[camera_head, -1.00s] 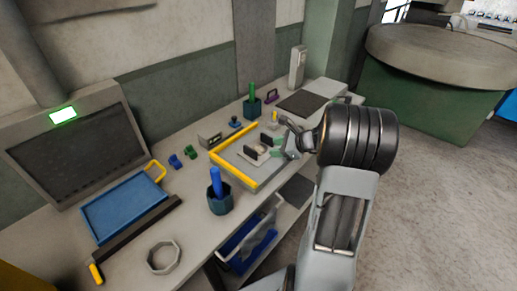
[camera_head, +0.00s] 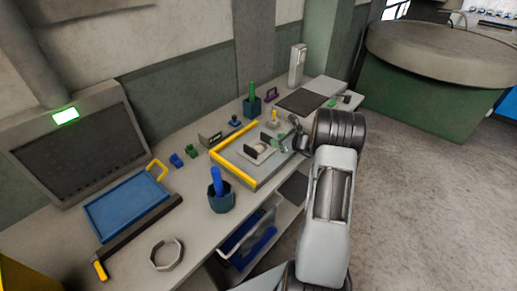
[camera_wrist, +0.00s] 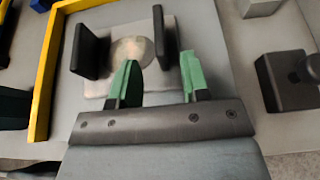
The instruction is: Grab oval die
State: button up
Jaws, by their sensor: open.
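A pale rounded disc (camera_wrist: 132,52) lies on a light square plate (camera_wrist: 98,88) between two dark upright plates (camera_wrist: 90,50). It also shows inside the yellow-edged tray in the head view (camera_head: 259,149). I cannot tell for sure whether this disc is the oval die. My gripper (camera_wrist: 160,62) has green fingers spread apart with nothing between them. Its left fingertip is near the lower edge of the disc, and its right fingertip is just right of the right upright plate. In the head view, my gripper (camera_head: 284,146) is at the tray's right side.
The tray has a yellow rim (camera_head: 232,168). A dark cup with a blue stick (camera_head: 221,200) stands in front, and one with a green stick (camera_head: 252,106) behind. Small blue and green pieces (camera_head: 177,160) lie left. A dark block (camera_wrist: 288,80) is right of my gripper.

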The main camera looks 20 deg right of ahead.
aim_at(270, 137)
jog(key=shift+p+x, duration=0.75)
jog(key=shift+x, duration=1.8)
grip_shut()
